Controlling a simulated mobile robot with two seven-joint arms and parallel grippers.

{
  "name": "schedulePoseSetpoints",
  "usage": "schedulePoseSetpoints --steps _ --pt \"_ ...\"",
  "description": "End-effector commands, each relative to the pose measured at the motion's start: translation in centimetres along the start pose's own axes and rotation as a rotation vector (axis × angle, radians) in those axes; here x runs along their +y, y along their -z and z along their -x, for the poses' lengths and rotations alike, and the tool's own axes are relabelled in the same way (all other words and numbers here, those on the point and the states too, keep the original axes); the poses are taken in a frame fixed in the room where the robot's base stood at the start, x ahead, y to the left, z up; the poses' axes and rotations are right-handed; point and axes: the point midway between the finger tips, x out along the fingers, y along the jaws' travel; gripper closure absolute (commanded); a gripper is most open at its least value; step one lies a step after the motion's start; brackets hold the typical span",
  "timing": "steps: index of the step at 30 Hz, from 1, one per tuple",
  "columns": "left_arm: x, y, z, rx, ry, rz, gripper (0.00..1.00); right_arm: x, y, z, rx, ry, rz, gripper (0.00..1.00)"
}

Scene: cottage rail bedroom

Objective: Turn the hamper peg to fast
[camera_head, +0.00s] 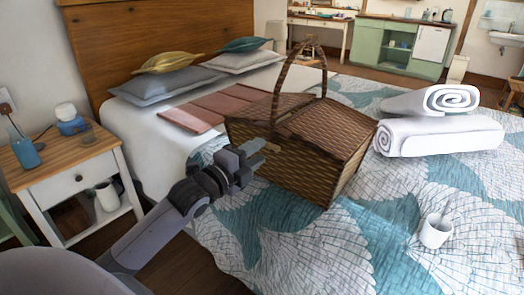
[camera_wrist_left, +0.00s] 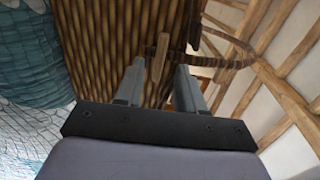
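The wicker hamper (camera_head: 318,150) stands on the bed with its lid closed and its arched handle (camera_head: 290,75) up. A light wooden peg (camera_head: 271,147) sticks out of its near left side. My left gripper (camera_head: 256,153) is at that side, beside the peg. In the left wrist view the gripper (camera_wrist_left: 160,66) is open, and the peg (camera_wrist_left: 157,55) shows between its two fingertips against the wicker (camera_wrist_left: 105,40). A clear gap shows on the right of the peg; I cannot tell whether the left finger touches it. My right gripper is not in view.
Rolled white towels (camera_head: 440,136) and a white mug (camera_head: 436,231) rest on the bed right of the hamper. A folded pink cloth (camera_head: 190,115) and pillows (camera_head: 165,82) lie behind. A nightstand (camera_head: 55,170) stands left of my arm.

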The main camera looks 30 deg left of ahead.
Motion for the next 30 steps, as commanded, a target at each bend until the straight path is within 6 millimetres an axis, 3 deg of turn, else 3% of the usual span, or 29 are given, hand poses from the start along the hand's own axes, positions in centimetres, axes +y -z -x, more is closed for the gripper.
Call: schedulePoseSetpoints --steps 7,19,20,23,30 --pt "0.0 0.0 -2.2 0.000 0.000 0.002 0.62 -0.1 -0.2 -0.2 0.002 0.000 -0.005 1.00" --pt "0.1 0.0 -2.7 0.000 -0.001 0.001 0.62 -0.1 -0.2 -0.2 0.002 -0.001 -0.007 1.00" --pt "0.1 0.0 -2.7 0.000 -0.001 0.001 0.68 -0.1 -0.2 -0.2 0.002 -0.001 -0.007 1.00" --pt "0.1 0.0 -2.7 0.000 -0.001 0.001 1.00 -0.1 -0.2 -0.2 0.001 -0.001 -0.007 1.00" --pt "0.0 0.0 -2.7 0.000 -0.002 0.005 1.00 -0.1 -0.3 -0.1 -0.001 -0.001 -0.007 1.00"
